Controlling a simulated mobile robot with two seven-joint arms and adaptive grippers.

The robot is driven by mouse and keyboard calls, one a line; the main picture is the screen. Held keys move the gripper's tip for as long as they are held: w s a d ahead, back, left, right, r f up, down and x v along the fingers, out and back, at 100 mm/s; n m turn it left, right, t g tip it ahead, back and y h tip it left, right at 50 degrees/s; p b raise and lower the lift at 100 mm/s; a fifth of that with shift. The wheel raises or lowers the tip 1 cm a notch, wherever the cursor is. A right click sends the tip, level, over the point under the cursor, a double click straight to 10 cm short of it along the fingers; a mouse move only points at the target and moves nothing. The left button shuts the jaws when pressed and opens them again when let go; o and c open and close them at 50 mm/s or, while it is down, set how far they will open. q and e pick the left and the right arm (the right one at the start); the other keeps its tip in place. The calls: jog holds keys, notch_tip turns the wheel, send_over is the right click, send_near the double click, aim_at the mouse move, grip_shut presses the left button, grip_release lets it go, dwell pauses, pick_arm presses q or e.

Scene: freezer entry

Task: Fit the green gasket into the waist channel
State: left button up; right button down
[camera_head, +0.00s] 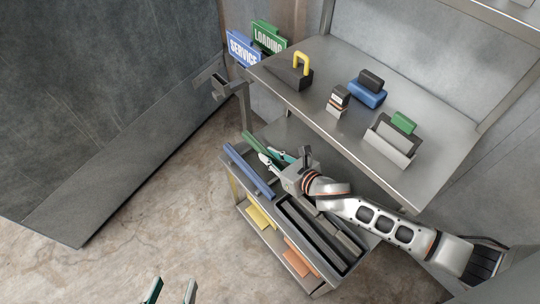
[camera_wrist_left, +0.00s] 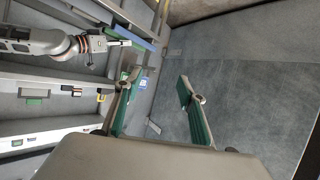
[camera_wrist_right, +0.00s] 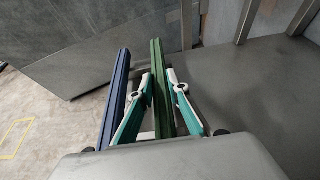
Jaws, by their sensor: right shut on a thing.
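The green gasket is a long green strip (camera_head: 253,145), also seen in the right wrist view (camera_wrist_right: 157,65). My right gripper (camera_head: 268,158) is shut on it above the lower cart's left end. In the right wrist view, the strip stands between the two teal fingers (camera_wrist_right: 162,92) and points away. My left gripper (camera_head: 171,291) is open and empty over the floor at the bottom of the head view. Its spread fingers show in the left wrist view (camera_wrist_left: 155,100). I cannot tell which part is the waist channel.
A blue strip (camera_head: 248,170) lies left of the gasket. Dark trough (camera_head: 290,205) is on the lower cart (camera_head: 240,210). The upper shelf (camera_head: 345,135) holds several small blocks. A large grey panel (camera_head: 100,100) stands left. The floor between is clear.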

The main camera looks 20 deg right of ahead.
jog(key=shift+f, duration=0.25)
jog(key=c, duration=1.9)
grip_release()
pick_arm(q)
jog(key=shift+s+f, duration=0.1)
jog(key=shift+f, duration=0.25)
